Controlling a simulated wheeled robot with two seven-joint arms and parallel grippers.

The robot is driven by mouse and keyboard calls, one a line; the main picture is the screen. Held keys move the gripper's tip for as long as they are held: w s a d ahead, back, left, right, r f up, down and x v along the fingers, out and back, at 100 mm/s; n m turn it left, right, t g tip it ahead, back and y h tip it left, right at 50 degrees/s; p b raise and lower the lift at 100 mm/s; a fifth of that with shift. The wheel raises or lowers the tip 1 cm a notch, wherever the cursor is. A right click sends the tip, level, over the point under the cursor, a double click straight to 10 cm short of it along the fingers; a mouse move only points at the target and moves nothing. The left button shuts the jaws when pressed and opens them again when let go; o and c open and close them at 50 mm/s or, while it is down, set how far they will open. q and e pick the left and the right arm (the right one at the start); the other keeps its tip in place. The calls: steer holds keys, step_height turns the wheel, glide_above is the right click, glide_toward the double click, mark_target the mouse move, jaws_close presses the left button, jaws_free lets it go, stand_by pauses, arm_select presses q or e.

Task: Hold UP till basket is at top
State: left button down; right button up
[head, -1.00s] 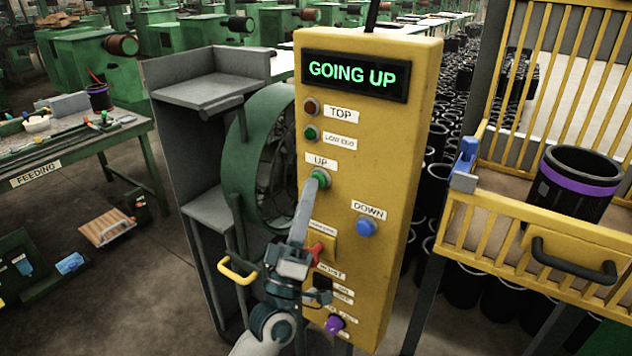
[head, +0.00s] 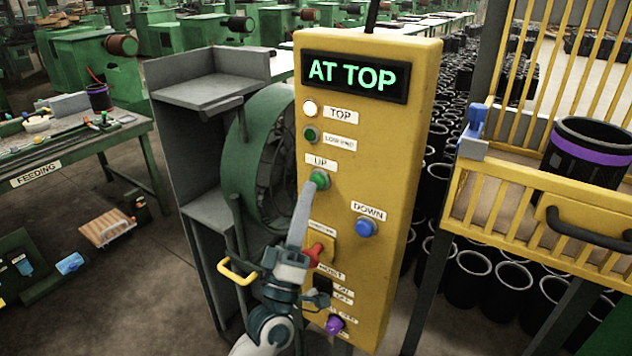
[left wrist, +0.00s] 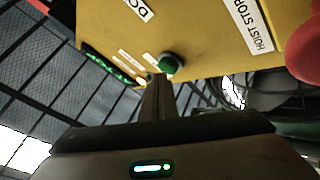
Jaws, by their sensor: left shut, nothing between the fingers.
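The yellow control box (head: 385,140) has a screen (head: 353,76) that reads AT TOP in green letters. The TOP lamp (head: 311,109) is lit white. My left gripper (head: 311,187) is shut and empty, with its fingertips at the lower edge of the green UP button (head: 320,174). In the left wrist view the closed fingers (left wrist: 157,84) point at a green button (left wrist: 172,64); I cannot tell whether they touch it. The yellow barred basket (head: 480,200) stands at the right with a black, purple-banded sleeve (head: 590,152) in it. My right gripper is not in view.
The blue DOWN button (head: 367,228), a red knob (head: 314,251) and a purple knob (head: 334,324) sit lower on the box. The feeding table (head: 75,155) is far left. Several black sleeves (head: 480,280) stand beneath the basket.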

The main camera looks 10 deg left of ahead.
arm_select(q)
steer(key=shift+s+a, duration=0.15)
steer(key=shift+s, duration=0.25)
steer(key=shift+s+a+p, duration=0.2)
steer(key=shift+s+a, duration=0.1)
steer(key=shift+s, duration=0.5)
steer(key=shift+s+a+p, duration=0.15)
steer(key=shift+s+a, duration=0.1)
steer(key=shift+s, duration=0.5)
steer(key=shift+s+a+p, duration=0.2)
steer(key=shift+s+a, duration=0.1)
steer(key=shift+s, duration=0.5)
